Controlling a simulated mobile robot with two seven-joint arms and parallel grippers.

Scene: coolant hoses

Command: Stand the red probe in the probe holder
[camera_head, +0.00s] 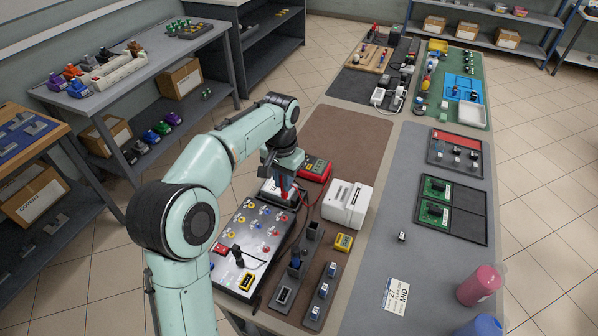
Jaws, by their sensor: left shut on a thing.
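My left gripper (286,175) reaches over the back end of the grey test panel, with its jaws pointing down. It is shut on the red probe (284,189), a slim red piece showing just below the jaws. The arm and gripper hide the probe's upper part, and I cannot tell whether its tip touches anything. A red multimeter (317,168) lies just right of the gripper, with a red lead running near it. A dark strip with upright dark blocks (295,266) stands right of the panel; one may be the probe holder, but I cannot tell. My right gripper is not in view.
The grey panel (248,232) carries coloured sockets and a black probe (238,252) with a black lead. A white printer (347,204) stands to the right. The brown mat (345,145) behind is clear.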

